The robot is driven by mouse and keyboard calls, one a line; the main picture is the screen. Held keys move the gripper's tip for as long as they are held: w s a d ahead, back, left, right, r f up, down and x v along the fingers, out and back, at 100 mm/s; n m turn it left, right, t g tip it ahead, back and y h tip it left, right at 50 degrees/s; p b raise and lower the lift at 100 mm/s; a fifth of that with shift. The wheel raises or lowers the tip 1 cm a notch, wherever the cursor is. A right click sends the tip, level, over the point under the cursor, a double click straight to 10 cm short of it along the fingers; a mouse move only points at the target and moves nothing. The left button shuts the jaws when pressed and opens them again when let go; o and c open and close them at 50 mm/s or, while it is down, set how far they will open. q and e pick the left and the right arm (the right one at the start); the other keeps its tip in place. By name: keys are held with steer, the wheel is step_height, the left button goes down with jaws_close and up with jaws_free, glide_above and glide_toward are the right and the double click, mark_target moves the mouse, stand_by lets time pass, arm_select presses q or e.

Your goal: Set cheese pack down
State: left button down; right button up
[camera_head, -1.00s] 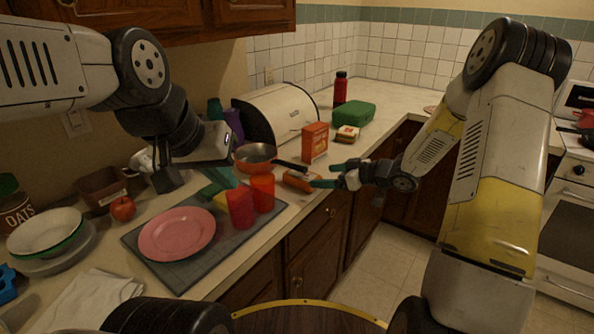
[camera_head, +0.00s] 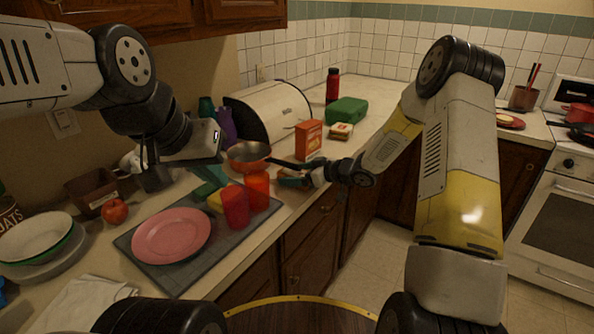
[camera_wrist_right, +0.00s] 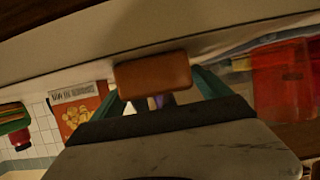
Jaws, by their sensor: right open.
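The cheese pack appears to be the small orange-brown block (camera_wrist_right: 153,76) in the right wrist view. It lies between the two teal fingers of my right gripper (camera_wrist_right: 158,92), which is open around it. In the head view my right gripper (camera_head: 294,179) is low at the counter's front edge, right of the red cups, and mostly hides the block. Whether the block touches the counter is hard to tell. My left gripper (camera_head: 208,182) hangs over the counter behind the cutting board; its finger gap is unclear.
A pan (camera_head: 248,156) has its handle reaching toward my right gripper. An orange box (camera_head: 309,139), a sandwich (camera_head: 341,130) and a green container (camera_head: 347,111) stand behind. Red cups (camera_head: 236,207) and a pink plate (camera_head: 172,236) are on the grey board (camera_head: 184,277).

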steer(key=c, duration=1.9)
steer(key=shift+r, duration=0.15)
